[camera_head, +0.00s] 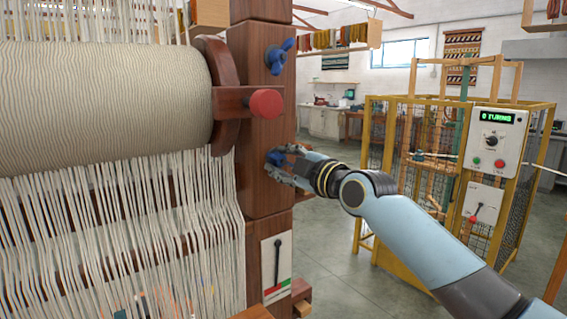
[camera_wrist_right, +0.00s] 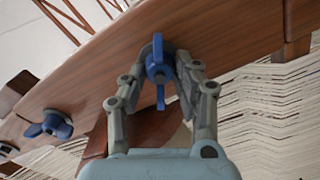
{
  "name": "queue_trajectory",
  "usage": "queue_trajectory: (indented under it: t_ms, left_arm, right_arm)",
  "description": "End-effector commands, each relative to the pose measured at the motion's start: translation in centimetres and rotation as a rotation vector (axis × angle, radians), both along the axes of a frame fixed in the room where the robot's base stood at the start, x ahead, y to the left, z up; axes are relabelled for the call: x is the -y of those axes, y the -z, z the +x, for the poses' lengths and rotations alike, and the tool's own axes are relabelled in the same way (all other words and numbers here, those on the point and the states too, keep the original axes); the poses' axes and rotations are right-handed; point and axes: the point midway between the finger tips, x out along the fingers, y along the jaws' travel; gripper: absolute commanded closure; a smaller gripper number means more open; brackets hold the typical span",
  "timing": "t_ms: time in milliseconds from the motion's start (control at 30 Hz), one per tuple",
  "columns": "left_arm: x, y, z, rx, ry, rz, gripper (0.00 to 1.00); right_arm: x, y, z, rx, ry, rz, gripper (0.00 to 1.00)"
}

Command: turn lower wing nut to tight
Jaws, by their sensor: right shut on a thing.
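The lower blue wing nut (camera_head: 274,157) sits on the front face of the dark wooden loom post (camera_head: 268,192). In the right wrist view the same wing nut (camera_wrist_right: 158,70) stands with its wings along the picture's vertical, between my fingertips. My right gripper (camera_head: 287,164) reaches it from the right and is shut on it, covering part of it in the head view. The upper blue wing nut (camera_head: 279,56) is higher on the post, its wings tilted; it also shows at the left of the wrist view (camera_wrist_right: 50,125). My left gripper is not in view.
A red knob (camera_head: 266,103) on a wooden arm juts out between the two wing nuts. A lever plate (camera_head: 276,266) with a red and green scale is below. The cloth roll (camera_head: 105,95) and white warp threads fill the left. A yellow cage (camera_head: 440,180) stands behind my right arm.

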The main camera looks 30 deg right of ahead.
Motion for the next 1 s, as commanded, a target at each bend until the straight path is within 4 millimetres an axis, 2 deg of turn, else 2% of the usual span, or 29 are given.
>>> queue_trajectory:
  t_ms: [467, 1000]
  left_arm:
    - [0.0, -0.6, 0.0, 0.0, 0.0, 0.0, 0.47]
    - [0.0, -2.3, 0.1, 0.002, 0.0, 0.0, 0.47]
  right_arm:
    - [0.1, -0.1, 0.0, -0.065, 0.0, 0.446, 1.0]
    - [0.3, -0.2, 0.0, -0.137, 0.001, 0.954, 1.0]
